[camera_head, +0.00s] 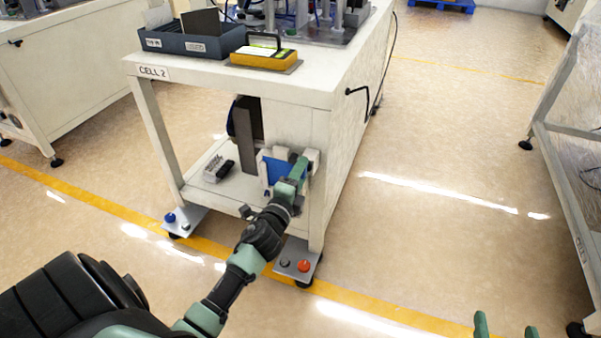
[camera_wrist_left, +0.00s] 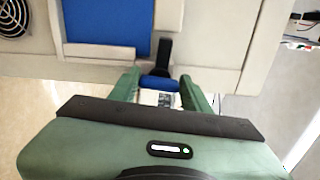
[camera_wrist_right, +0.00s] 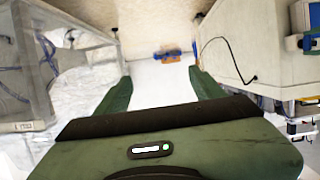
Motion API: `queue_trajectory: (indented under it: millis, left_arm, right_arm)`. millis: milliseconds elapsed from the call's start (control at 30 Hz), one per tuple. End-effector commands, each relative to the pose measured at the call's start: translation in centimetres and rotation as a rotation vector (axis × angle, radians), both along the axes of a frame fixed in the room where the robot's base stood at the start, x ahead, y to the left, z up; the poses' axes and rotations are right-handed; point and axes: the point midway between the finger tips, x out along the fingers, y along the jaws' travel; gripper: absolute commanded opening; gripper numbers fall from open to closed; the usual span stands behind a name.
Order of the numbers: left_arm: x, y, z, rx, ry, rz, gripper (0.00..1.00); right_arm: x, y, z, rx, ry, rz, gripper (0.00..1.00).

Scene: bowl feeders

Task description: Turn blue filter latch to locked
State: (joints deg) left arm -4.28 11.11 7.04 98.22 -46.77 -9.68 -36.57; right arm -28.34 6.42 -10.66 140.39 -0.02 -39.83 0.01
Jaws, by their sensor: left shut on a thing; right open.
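The blue filter panel (camera_head: 273,170) sits in a pale frame on the front of the cell 2 bench; in the left wrist view it is a blue ribbed block (camera_wrist_left: 107,24). The latch is a black lever (camera_wrist_left: 165,54) beside the panel's right edge, ending in a blue grip (camera_wrist_left: 158,83). In the left wrist view the lever runs from the frame toward the grip. My left gripper (camera_head: 298,175) is shut on the blue grip, one finger on each side. In the head view my gripper hides the latch. My right gripper (camera_head: 506,327) is open and empty, away from the bench.
A yellow device (camera_head: 263,58) and a dark bin (camera_head: 205,42) stand on the bench top (camera_head: 315,75). Button plates with a red button (camera_head: 304,265) and a blue button (camera_head: 170,217) stick out near the feet. The floor right of the bench is clear.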

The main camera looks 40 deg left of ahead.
Motion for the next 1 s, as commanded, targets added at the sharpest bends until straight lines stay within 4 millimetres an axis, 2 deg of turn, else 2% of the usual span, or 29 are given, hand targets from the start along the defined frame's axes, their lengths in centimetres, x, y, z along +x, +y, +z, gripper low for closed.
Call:
queue_trajectory:
  millis: [300, 767, 800, 833, 867, 1000]
  left_arm:
    - [-0.03, 0.02, -0.19, -0.085, -0.017, 0.001, 0.07]
    - [-0.05, 0.02, -0.23, -0.097, -0.019, 0.001, 0.07]
    - [-0.05, 0.02, -0.23, -0.097, -0.019, 0.001, 0.58]
    - [-0.05, 0.02, -0.22, -0.097, -0.019, 0.001, 0.67]
    - [-0.04, 0.02, -0.21, -0.096, -0.02, 0.001, 0.69]
    - [-0.02, 0.01, -0.15, -0.095, -0.021, 0.001, 0.69]
  right_arm:
    - [-0.45, -0.25, -0.92, -0.011, 0.048, -0.004, 0.68]
    - [-0.64, -0.34, -1.15, -0.013, 0.056, -0.005, 0.68]
    - [-0.64, -0.34, -1.14, -0.013, 0.056, -0.005, 0.68]
    - [-0.64, -0.34, -1.14, -0.013, 0.056, -0.005, 0.68]
    - [-0.64, -0.33, -1.13, -0.013, 0.056, -0.005, 0.68]
    - [-0.62, -0.34, -1.1, -0.013, 0.055, -0.006, 0.68]
